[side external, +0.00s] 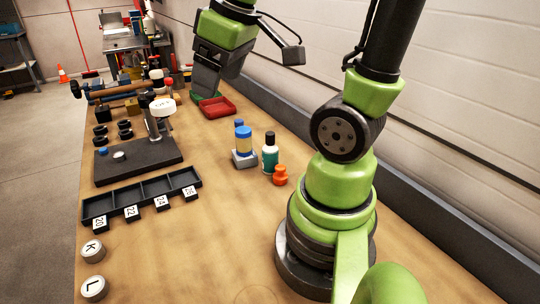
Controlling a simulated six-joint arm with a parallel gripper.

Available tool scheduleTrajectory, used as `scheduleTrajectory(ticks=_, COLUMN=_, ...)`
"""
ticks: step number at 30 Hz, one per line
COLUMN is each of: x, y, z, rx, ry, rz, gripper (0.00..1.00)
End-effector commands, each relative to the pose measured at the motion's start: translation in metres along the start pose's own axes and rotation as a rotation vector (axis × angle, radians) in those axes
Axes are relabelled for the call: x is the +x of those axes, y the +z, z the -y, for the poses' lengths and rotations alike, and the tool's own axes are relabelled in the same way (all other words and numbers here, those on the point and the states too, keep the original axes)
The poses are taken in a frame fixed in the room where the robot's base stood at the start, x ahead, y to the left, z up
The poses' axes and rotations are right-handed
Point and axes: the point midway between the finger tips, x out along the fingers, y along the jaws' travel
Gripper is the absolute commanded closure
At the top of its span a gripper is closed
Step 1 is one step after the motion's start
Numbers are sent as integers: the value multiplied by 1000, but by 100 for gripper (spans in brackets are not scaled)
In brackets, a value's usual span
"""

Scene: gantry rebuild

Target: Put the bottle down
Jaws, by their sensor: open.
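A teal bottle (270,158) with a white band and black cap stands upright on the wooden table, right of centre. Beside it a yellow jar (244,143) with a blue lid stands on a pale block (244,159). A small orange bottle (280,176) stands just in front of the teal one. I cannot tell which is the task's bottle. My gripper (205,88) points down near the trays at the back, well apart from these bottles. It is open; its fingertips are small, and no held thing shows between them.
A red tray (217,111) and a partly hidden green tray (197,97) lie near my gripper. A black fixture (138,165) and a compartment rack (126,206) with numbered tags fill the left. Discs K (93,250) and L (94,289) lie front left. Front centre table is clear.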

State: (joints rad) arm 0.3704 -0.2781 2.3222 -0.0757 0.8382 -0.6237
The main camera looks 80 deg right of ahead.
Motion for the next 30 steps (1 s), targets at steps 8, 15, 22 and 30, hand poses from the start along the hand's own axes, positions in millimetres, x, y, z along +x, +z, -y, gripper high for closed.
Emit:
scheduleTrajectory(ticks=8, x=73, y=29, z=-114, rx=-330, ry=-19, rz=286, gripper=26)
scheduleTrajectory(ticks=15, x=105, y=69, z=-158, rx=-494, ry=-115, rz=371, gripper=26)
scheduleTrajectory(ticks=22, x=132, y=84, z=-160, rx=-519, ry=-135, rz=380, gripper=26)
scheduleTrajectory(ticks=30, x=156, y=94, z=-160, rx=-519, ry=-131, rz=378, gripper=26)
